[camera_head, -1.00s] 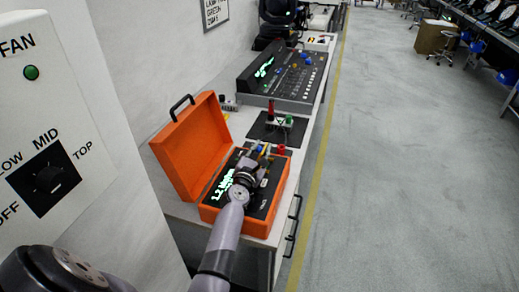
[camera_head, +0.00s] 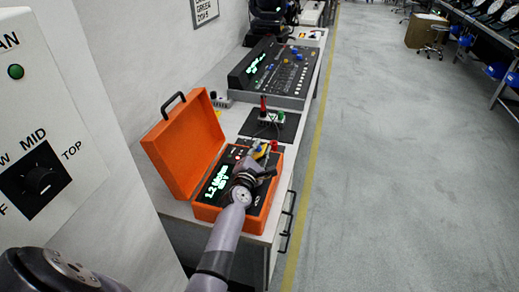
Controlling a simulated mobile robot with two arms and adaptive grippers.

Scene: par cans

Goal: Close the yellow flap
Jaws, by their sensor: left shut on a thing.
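An orange case (camera_head: 207,212) stands open on the bench, its lid (camera_head: 183,148) tilted up at the left. Its dark panel carries a lit green readout (camera_head: 217,183). A small yellow part, which looks like the yellow flap (camera_head: 259,152), shows at the far side of the panel. My left gripper (camera_head: 264,165) reaches over the panel from the front, its fingertips at the yellow flap. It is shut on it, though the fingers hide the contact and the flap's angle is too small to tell. My right gripper is not in view.
A control console (camera_head: 275,68) stands further back. A fan switch panel (camera_head: 45,150) is close at the left.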

